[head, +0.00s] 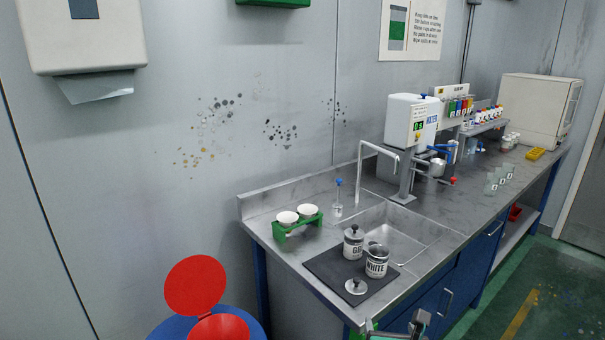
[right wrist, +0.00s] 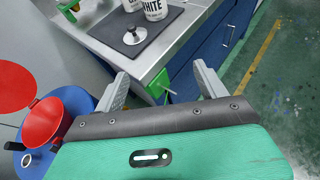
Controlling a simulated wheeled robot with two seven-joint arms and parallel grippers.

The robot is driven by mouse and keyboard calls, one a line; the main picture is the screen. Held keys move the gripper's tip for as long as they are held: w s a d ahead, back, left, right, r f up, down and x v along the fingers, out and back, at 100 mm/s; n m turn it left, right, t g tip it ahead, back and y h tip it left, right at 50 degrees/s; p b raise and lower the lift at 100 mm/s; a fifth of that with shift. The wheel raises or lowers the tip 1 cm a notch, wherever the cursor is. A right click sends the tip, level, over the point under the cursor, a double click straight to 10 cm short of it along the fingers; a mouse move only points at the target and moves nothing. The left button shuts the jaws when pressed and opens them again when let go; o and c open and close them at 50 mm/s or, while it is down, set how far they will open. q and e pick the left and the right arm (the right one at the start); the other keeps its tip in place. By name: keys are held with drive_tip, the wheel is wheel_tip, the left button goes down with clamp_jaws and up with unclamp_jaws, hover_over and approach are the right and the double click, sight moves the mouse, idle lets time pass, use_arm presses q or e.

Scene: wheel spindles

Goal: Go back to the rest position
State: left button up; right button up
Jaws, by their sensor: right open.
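My right gripper (right wrist: 162,82) is open, its two grey fingers apart with nothing held between them. It hangs in front of the counter's near corner, and part of it shows at the bottom edge of the head view (head: 412,328). A green piece (right wrist: 158,86) at the counter corner shows beyond and between the fingers in the right wrist view. My left gripper is not in view.
On a dark mat (head: 324,267) stand a lidded canister (head: 353,242) and an open WHITE canister (head: 376,265), with a loose lid (head: 356,287) beside them. A red-lidded blue bin (head: 195,285) stands left.

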drive_tip(key=s+d+f+m+g+y, duration=0.1)
drive_tip(key=s+d+f+m+g, duration=0.3)
drive_tip(key=s+m, duration=0.6)
drive_tip(key=s+a+f+m+g, duration=0.1)
drive_tip(key=s+f+m+g, duration=0.2)
drive_tip(key=s+f+m, duration=0.65)
drive_tip(key=s+d+f+m+g+y, duration=0.1)
drive_tip(key=s+d+f+m+g, duration=0.15)
drive_tip(key=s+m, duration=0.7)
wheel_tip(320, 180, down, 30)
drive_tip(key=w+a+m+g+p, duration=0.1)
drive_tip(key=m+g+p, duration=0.1)
drive_tip(key=m, duration=0.1)
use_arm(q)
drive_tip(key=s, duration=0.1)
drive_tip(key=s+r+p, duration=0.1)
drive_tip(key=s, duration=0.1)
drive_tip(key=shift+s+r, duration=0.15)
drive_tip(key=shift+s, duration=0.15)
use_arm(e)
drive_tip(key=s+d+f, duration=0.3)
drive_tip(key=s+f, duration=1.4)
drive_tip(key=s, duration=0.1)
drive_tip(key=shift+s+d+f+g, duration=0.2)
drive_tip(key=shift+s+f+g, duration=0.1)
drive_tip(key=shift+f+g, duration=0.15)
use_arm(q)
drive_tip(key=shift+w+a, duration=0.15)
